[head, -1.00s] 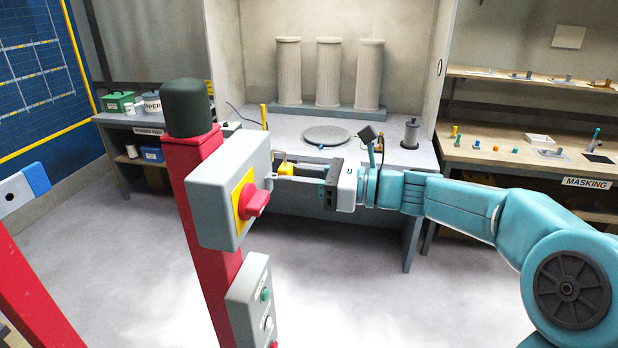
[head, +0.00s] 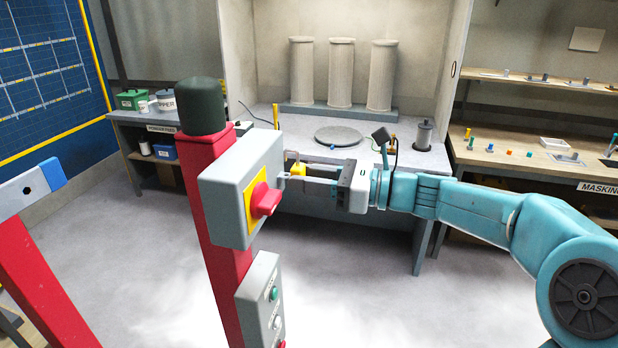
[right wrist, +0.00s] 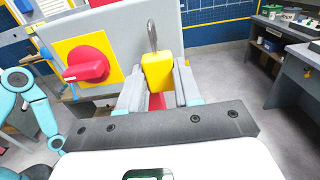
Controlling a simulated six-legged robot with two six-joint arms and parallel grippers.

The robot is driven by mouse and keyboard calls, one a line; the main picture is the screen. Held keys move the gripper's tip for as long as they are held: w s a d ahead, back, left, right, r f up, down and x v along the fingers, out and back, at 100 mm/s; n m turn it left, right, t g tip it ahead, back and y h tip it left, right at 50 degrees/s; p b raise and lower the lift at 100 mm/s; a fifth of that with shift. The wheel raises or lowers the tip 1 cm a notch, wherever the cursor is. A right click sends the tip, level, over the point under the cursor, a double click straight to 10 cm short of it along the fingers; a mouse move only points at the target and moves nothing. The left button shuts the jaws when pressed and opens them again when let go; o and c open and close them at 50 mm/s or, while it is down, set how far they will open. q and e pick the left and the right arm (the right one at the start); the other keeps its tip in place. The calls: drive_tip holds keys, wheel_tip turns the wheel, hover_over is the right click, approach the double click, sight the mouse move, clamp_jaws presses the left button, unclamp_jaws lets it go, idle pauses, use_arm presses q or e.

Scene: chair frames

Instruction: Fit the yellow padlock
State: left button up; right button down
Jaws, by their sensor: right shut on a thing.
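The yellow padlock (head: 299,169) is held between the fingers of my right gripper (head: 304,180). In the right wrist view the padlock (right wrist: 157,72) is upright between the jaws (right wrist: 158,92), with its metal shackle (right wrist: 152,36) pointing up. A grey switch box (head: 228,207) on a red post carries a red rotary handle (head: 265,200) on a yellow plate (head: 249,215). The padlock is close beside the box, to the right of the handle in both views. I cannot tell whether they touch. My left gripper is not in view.
The red post (head: 228,290) bears a dark green cap (head: 202,106) and a lower button box (head: 262,300). A red frame with a white and blue bar (head: 30,190) stands at left. Benches with cylinders (head: 340,75) and small parts stand behind. The floor between is clear.

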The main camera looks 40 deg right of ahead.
drive_tip(key=shift+f+b, duration=1.75)
drive_tip(key=shift+f, duration=0.45)
drive_tip(key=c, duration=0.7)
unclamp_jaws()
drive_tip(key=shift+c, duration=0.4)
drive_tip(key=v, duration=0.9)
